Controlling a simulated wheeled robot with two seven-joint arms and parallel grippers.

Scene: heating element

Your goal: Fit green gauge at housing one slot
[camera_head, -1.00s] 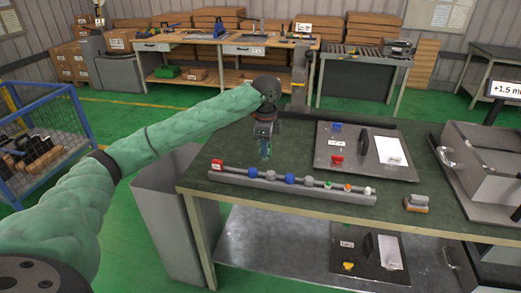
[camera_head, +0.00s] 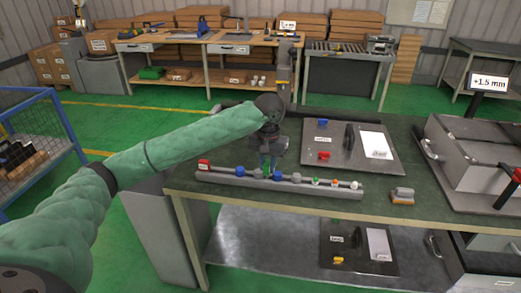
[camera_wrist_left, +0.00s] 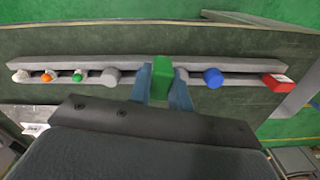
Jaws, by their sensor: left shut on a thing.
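My left gripper (camera_head: 269,163) is shut on the green gauge, a small green block (camera_wrist_left: 162,78) between its bluish fingertips in the wrist view. The gripper hangs over the middle of a long grey rail (camera_head: 215,179) on the near bench. The rail carries a red block, blue and grey knobs, and small green, orange and white pieces. The held block hides part of the rail in the wrist view, and I cannot tell whether it touches the rail. I cannot identify a slot marked housing one. My right gripper is not in view.
A grey plate (camera_head: 340,160) with a handle and white sheet lies behind the rail. A metal box (camera_head: 475,145) and a "+1.5 mm" display (camera_head: 487,82) stand at the right. A grey-orange block (camera_head: 402,195) lies right of the rail. A blue cage (camera_head: 58,115) stands left.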

